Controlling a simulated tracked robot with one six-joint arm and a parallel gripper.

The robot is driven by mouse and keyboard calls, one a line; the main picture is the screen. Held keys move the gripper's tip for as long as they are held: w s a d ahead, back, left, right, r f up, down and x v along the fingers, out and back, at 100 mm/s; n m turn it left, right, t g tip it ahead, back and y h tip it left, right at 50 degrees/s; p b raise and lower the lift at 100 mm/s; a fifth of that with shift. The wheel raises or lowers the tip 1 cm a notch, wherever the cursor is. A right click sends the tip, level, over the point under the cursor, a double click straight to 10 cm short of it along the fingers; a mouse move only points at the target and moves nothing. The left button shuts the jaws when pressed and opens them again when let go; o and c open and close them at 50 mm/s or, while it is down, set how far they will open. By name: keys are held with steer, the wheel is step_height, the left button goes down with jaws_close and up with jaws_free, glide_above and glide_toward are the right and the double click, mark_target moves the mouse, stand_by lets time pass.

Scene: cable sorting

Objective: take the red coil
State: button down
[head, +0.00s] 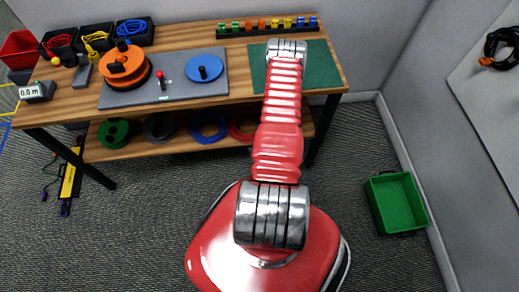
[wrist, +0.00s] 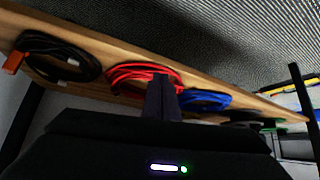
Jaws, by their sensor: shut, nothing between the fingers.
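The red coil (head: 241,130) lies on the low wooden shelf under the workbench, partly hidden behind my arm in the head view. In the wrist view the red coil (wrist: 128,76) lies on the shelf between a black coil and a blue coil. My gripper (wrist: 162,90) is shut and empty; its dark fingers overlap the right part of the red coil in the picture. I cannot tell how far the fingers are from it. In the head view my gripper is hidden behind my own arm.
The shelf also holds a blue coil (head: 208,127), a dark coil (head: 158,126) and a green coil (head: 114,132). A black coil (wrist: 58,58) with an orange plug lies left of the red one in the wrist view. A green bin (head: 397,200) stands on open floor at right.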

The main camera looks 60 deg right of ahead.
mark_target(250, 138)
steer(key=w+d, duration=0.1)
steer(key=w, duration=0.2)
steer(key=w+d, duration=0.1)
steer(key=shift+w+d, duration=0.3)
steer(key=shift+w, duration=0.1)
steer(key=shift+w+d+f, duration=0.1)
steer(key=shift+w+f, duration=0.1)
steer(key=shift+f, duration=0.5)
steer(key=shift+s+f, duration=0.15)
steer(key=shift+f, duration=0.05)
steer(key=shift+s+a, duration=0.15)
steer(key=shift+a, duration=0.05)
steer(key=shift+s+a+f, duration=0.1)
steer(key=shift+s+a, duration=0.05)
steer(key=shift+s, duration=0.1)
steer(key=s, duration=0.1)
steer(key=s+a, duration=0.2)
steer(key=shift+s, duration=0.3)
